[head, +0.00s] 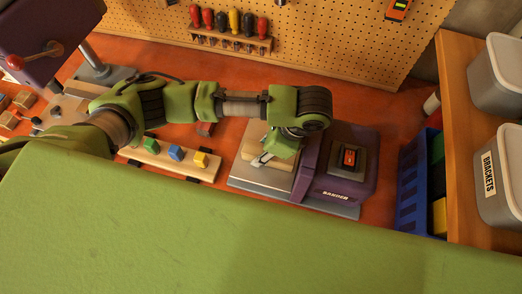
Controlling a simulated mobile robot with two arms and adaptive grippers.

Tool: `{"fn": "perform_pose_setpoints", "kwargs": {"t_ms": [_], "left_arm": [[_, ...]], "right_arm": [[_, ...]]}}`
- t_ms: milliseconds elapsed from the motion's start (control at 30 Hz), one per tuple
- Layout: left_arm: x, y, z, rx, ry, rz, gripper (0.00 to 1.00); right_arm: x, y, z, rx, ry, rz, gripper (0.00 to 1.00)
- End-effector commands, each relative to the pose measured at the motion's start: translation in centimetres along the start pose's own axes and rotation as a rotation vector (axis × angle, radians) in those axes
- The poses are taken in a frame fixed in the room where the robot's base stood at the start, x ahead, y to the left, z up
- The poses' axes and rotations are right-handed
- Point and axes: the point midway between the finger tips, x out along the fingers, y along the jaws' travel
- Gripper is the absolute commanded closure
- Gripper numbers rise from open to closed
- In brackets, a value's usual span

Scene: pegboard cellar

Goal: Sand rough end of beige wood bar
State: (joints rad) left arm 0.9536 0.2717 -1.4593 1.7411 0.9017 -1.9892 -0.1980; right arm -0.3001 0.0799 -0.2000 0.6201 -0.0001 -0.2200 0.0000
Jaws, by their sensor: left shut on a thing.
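The purple sander (350,187), with a red switch on top, stands on a grey base plate (262,188) right of the middle of the bench. The beige wood bar (276,180) is over the plate, at the left side of the sander. My left gripper (263,159) reaches down from above and is shut on the bar; the gripper and arm cover part of it. The bar's right end is close to the sander's left face, but I cannot tell whether they touch. The rough end cannot be made out. My right gripper is not in view.
A wooden rack (166,161) with green, blue and yellow blocks lies left of the sander. A blue crate (409,196) stands to the right, beside a wooden shelf (459,125) with grey bins. Screwdrivers (234,22) hang on the pegboard behind. Orange bench shows behind the arm.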

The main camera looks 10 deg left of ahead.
Motion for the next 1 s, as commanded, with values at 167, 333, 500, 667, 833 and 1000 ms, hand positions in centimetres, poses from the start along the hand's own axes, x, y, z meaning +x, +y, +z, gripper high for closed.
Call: {"fn": "perform_pose_setpoints", "kwargs": {"t_ms": [167, 333, 500, 667, 833, 1000], "left_arm": [[-0.1, -0.3, -0.1, -0.002, 0.002, -0.001, 0.96], [-0.1, -0.3, -0.1, -0.001, 0.002, -0.001, 0.96], [0.1, -0.4, 0.3, -0.002, 0.001, 0.0, 0.96], [0.6, -0.3, 1.5, -0.002, 0.0, 0.0, 0.96], [1.2, -0.3, 2.8, -0.003, -0.001, 0.0, 0.96], [1.5, -0.3, 3.6, -0.001, -0.001, 0.0, 0.96]], "right_arm": [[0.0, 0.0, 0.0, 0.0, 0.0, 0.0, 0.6], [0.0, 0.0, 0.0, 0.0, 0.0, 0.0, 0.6], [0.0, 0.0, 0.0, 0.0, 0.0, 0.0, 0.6], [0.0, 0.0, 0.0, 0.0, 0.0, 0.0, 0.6], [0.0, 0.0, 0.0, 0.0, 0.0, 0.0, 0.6], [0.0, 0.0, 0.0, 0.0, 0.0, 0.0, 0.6]]}}
